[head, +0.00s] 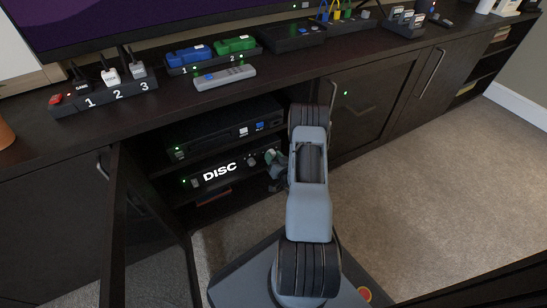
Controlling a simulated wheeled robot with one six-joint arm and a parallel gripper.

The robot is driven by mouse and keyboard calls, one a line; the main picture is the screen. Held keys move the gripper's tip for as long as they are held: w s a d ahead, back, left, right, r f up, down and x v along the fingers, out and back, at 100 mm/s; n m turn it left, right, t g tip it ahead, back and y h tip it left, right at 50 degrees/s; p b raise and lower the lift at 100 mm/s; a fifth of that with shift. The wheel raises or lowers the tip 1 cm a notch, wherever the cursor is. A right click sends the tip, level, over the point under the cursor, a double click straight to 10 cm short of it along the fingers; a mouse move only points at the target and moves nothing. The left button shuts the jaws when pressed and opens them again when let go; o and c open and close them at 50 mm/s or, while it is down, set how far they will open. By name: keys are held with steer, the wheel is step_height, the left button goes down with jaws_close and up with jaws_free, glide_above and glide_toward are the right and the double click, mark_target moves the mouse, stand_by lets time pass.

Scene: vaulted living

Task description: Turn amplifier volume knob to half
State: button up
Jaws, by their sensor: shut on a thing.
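The amplifier (212,185) is the lower black unit in the open cabinet bay, with a lit white "DISC" display (220,172) and a green light at its left. A small knob (251,161) shows right of the display. My gripper (272,160) is at the right end of the amplifier's front, shut on what appears to be the volume knob. The gripper and arm hide that knob, so its pointer and setting cannot be read.
Another black unit (222,132) sits on the shelf just above. An open cabinet door (150,235) stands left of the bay. A remote (225,77), a numbered power strip (105,92) and switch blocks are on the cabinet top. Carpet at right is clear.

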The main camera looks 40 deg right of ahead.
steer(key=shift+m, duration=1.2)
steer(key=o, duration=0.9)
